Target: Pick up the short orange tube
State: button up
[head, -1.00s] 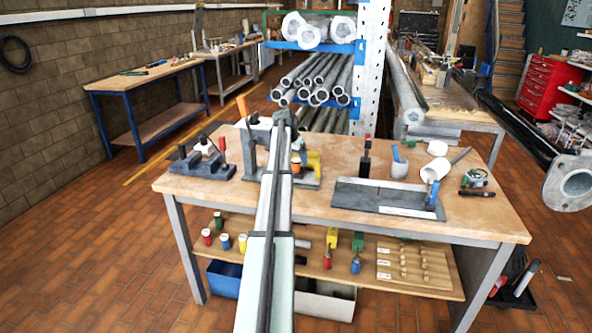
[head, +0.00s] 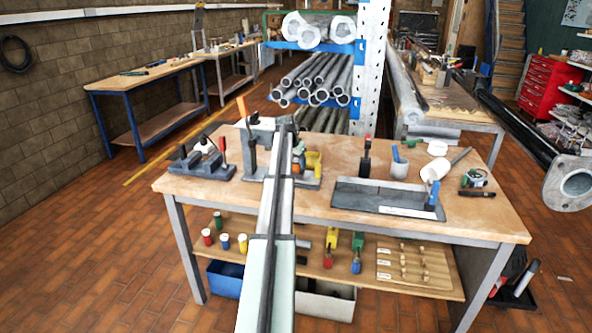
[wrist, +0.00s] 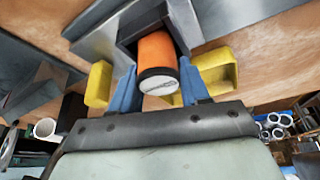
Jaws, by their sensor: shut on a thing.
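The short orange tube (wrist: 157,55) has a dark band and a pale end face, seen close up in the wrist view. My gripper (wrist: 160,88) has its blue fingers on either side of the tube, shut on it. A dark grey holder (wrist: 124,42) surrounds the tube's far end; I cannot tell whether the tube is still seated in it. In the head view my arm reaches over the bench and hides most of the gripper and tube.
Yellow pieces (wrist: 97,84) flank the fingers. On the wooden bench (head: 330,218), a clamp fixture (head: 203,160) stands left and a grey tray (head: 385,197) right. A white cup (head: 398,169) and a black-and-red upright tool (head: 366,157) stand behind the tray.

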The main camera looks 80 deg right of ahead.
jog(key=shift+c, duration=0.7)
jog(key=shift+r, duration=0.1)
